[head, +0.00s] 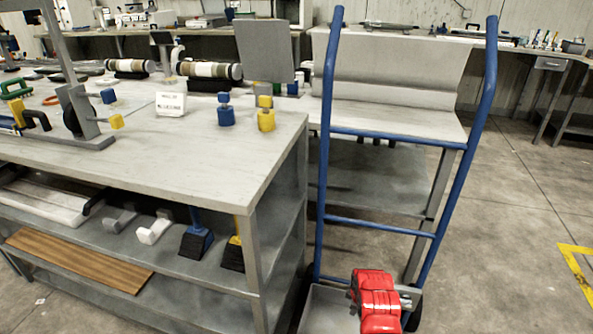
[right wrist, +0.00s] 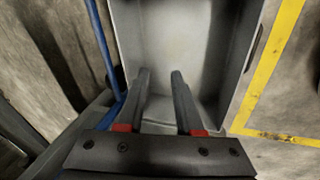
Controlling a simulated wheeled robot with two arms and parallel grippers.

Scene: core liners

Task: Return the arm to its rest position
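In the right wrist view my right gripper (right wrist: 160,76) has its two dark fingers apart with nothing between them, so it is open and empty. It points down at a grey box-shaped tray (right wrist: 150,25). In the head view, a red jointed part, which looks like my right arm, shows at the bottom, over the grey tray (head: 325,308) at the foot of a blue-framed cart. The right fingers themselves are hidden there. My left gripper is in no view.
The blue cart frame (head: 326,130) stands upright beside the red arm part. A grey workbench (head: 190,160) holds blue and yellow blocks, a small white sign and striped cylinders; its corner is near the cart. Open floor (head: 520,220) with a yellow line lies at right.

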